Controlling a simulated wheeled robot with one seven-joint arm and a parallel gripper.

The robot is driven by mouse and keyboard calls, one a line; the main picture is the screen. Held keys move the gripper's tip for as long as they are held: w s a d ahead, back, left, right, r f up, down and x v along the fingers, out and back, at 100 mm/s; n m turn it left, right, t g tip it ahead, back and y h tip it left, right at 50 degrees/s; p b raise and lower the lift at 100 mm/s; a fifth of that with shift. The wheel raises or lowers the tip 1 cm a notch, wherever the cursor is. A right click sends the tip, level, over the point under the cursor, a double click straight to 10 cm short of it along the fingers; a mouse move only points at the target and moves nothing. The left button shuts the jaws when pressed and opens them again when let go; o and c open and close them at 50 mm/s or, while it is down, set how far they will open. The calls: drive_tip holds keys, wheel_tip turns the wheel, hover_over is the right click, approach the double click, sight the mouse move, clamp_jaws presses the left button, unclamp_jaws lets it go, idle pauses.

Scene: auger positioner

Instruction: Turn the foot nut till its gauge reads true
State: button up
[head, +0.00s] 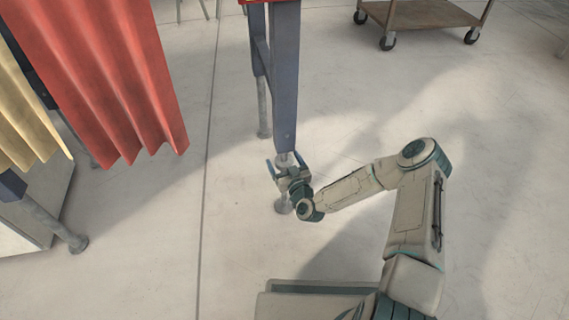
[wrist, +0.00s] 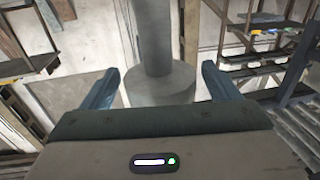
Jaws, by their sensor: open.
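The blue-grey leg (head: 285,95) comes down to a pale round nut-like collar (head: 284,158) at its lower end. My gripper (head: 285,161) is open at the collar, with one finger on each side. In the wrist view a grey stem (wrist: 154,35) meets a wider grey cylinder (wrist: 160,85), which stands between the open fingers of my gripper (wrist: 159,78). Gaps show on both sides of this cylinder. I cannot make out a gauge.
A red pleated curtain (head: 110,75) and a yellow one (head: 28,125) hang at the left. Another footed leg (head: 55,225) stands below them. A wheeled cart (head: 425,14) is at the back right. Bare floor lies between the leg and the cart.

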drive_tip(key=c, duration=1)
